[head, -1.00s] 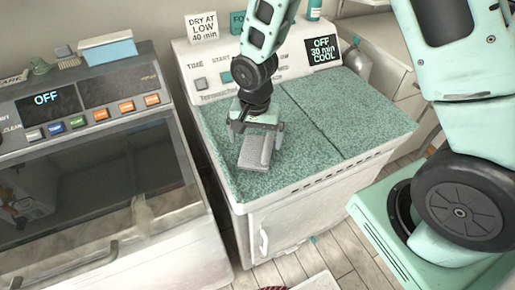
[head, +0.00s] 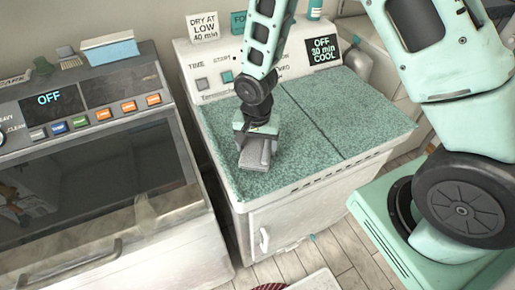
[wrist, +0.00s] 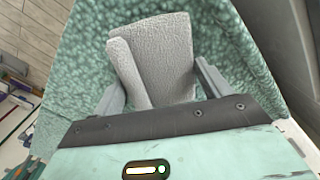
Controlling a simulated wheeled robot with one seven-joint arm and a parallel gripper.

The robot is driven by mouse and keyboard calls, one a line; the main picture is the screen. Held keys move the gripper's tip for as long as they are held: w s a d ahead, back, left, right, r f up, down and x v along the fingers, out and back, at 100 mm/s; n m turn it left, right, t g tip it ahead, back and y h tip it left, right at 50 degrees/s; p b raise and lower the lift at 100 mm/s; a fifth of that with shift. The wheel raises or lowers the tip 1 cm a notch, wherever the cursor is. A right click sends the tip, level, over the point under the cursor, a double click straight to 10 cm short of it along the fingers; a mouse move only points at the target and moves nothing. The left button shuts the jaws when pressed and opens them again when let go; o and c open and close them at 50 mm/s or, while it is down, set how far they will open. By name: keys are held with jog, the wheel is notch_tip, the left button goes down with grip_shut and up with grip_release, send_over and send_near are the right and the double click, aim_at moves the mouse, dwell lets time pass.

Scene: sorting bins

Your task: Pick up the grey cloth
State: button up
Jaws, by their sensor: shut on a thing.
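The grey cloth (head: 255,154) is a small folded piece on the speckled green top of the white machine. It also shows in the wrist view (wrist: 165,50), with a fold standing along its left side. My gripper (head: 257,143) points down over it, with one finger on each side of the cloth. My gripper is shut on the cloth, which appears to be still at the surface. Part of the cloth is hidden under my gripper.
The green top (head: 350,121) is clear to the right. A control panel with a display (head: 323,49) and small signs (head: 203,27) stands behind it. An oven-like appliance (head: 85,170) is on the left, with a blue-and-white sponge-like block (head: 110,47) on top.

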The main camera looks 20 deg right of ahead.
aim_at(257, 149)
jog(key=shift+r, duration=0.1)
notch_tip(257, 149, up, 10)
jog(key=b, duration=0.2)
dwell(0.3)
jog(key=shift+o, duration=1.2)
jog(key=shift+c, duration=0.4)
jog(key=shift+s, duration=0.15)
